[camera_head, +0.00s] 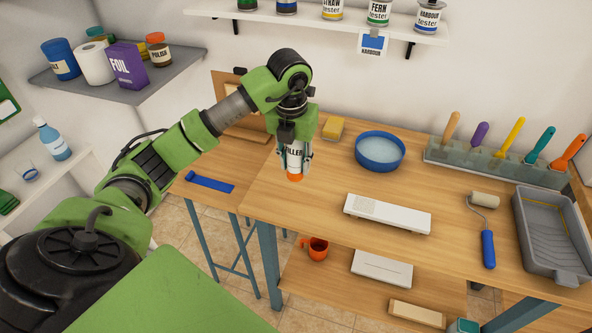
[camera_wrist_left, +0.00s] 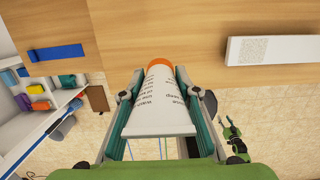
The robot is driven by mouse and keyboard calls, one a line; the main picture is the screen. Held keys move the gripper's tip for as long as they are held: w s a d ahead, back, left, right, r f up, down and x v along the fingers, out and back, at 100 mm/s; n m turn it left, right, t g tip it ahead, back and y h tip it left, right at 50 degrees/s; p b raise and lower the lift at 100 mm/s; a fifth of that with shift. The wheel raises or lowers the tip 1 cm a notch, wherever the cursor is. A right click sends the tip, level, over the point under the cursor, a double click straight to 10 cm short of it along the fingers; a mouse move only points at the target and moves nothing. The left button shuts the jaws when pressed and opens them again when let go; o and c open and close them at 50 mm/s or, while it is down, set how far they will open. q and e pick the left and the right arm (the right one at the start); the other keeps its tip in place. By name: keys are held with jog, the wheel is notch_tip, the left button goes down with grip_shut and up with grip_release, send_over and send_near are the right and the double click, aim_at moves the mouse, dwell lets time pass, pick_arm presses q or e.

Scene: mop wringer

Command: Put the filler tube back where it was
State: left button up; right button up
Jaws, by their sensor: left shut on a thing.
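The filler tube (camera_head: 294,158) is white with dark lettering and an orange cap. It is upright, cap down, at the left part of the workbench (camera_head: 300,196) in the head view. My left gripper (camera_head: 295,160) is shut on it from above. In the left wrist view the tube (camera_wrist_left: 160,105) sits between the two fingers (camera_wrist_left: 160,108), with its orange end pointing away from the gripper. I cannot tell whether the cap touches the bench top.
A white sanding block-like piece (camera_head: 387,213), a roller (camera_head: 486,235), a grey tray (camera_head: 552,235) and a tool rack (camera_head: 500,165) lie further right. A blue strip (camera_head: 208,183) lies left.

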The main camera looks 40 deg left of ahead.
pick_arm(q)
jog(key=w+f, duration=0.1)
jog(key=w+a+f, duration=0.1)
jog(key=f, duration=0.1)
jog(key=w+a+f+p, duration=0.1)
jog(key=f, duration=0.1)
jog(key=shift+w, duration=0.15)
notch_tip(320, 180, down, 2)
jog(key=shift+f+p, duration=0.15)
jog(key=shift+p, duration=0.75)
jog(key=shift+w+a+f, duration=0.1)
jog(key=shift+f, duration=0.55)
jog(key=o, duration=1.1)
notch_tip(320, 180, up, 12)
jog(key=s+b, duration=0.1)
jog(key=b, duration=0.1)
jog(key=shift+s+d, duration=0.25)
